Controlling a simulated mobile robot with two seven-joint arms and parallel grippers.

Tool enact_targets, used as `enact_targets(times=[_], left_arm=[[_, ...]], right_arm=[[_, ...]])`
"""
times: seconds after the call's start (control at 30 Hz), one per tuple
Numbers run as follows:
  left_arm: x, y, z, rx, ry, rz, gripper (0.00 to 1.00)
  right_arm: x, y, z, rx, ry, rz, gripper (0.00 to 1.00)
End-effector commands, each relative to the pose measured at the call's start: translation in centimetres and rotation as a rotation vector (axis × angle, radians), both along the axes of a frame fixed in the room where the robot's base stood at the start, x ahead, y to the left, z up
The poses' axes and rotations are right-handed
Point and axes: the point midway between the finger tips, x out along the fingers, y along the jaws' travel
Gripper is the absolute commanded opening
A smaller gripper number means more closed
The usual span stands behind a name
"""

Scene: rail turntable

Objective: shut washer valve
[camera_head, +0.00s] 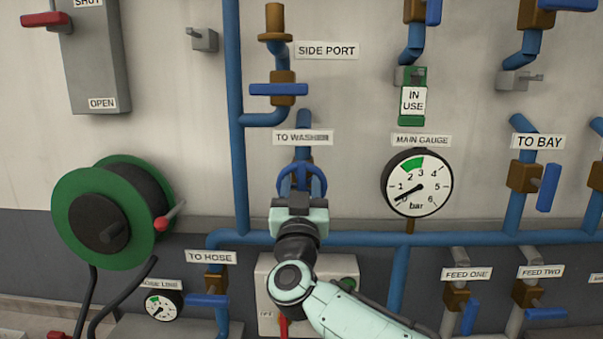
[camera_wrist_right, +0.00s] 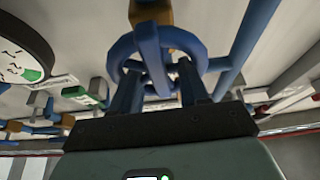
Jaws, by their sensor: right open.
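The washer valve is a blue round handwheel (camera_head: 302,178) on a brass body, below the "TO WASHER" label (camera_head: 303,138). My right gripper (camera_head: 301,192) is in front of the wheel, and its palm hides the wheel's lower part in the head view. In the right wrist view the wheel (camera_wrist_right: 152,42) fills the top middle. The two fingers of the right gripper (camera_wrist_right: 158,82) are apart and reach up to the wheel, one on each side of a spoke. I cannot tell whether they touch it. My left gripper is not in view.
The main gauge (camera_head: 417,183) is right of the wheel, its needle low, between 0 and 1. A side port valve (camera_head: 280,89) sits above. A green hose reel (camera_head: 105,215) is at left. Blue pipes (camera_head: 470,238) run along the wall, with a grey box (camera_head: 265,275) below.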

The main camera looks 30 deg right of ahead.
Motion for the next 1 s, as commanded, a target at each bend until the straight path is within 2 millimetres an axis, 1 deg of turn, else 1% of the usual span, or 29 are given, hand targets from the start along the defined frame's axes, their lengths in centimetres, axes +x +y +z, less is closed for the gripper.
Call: enact_targets(times=[0.03,0.13,0.43,0.47,0.5,0.6,0.87,1.0], left_arm=[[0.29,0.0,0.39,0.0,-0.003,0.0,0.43],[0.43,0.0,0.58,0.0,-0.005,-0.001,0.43],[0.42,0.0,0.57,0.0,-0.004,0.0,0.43],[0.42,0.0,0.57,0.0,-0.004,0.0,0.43],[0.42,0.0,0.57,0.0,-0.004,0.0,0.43],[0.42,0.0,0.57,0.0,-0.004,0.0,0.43],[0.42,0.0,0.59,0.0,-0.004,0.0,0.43],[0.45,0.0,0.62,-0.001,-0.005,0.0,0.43]], right_arm=[[0.5,-0.28,0.31,0.001,0.001,0.0,0.45],[0.93,-0.59,0.5,0.001,0.0,0.0,0.45],[1.13,-0.68,0.43,0.0,0.001,0.001,0.45],[1.12,-0.68,0.42,0.0,0.001,0.001,0.41],[1.12,-0.68,0.42,0.0,0.001,0.001,0.28],[1.11,-0.67,0.43,0.0,0.001,0.001,0.0],[1.11,-0.66,0.44,0.01,-0.005,0.001,0.0],[1.12,-0.67,0.43,0.043,-0.025,0.001,0.0]])
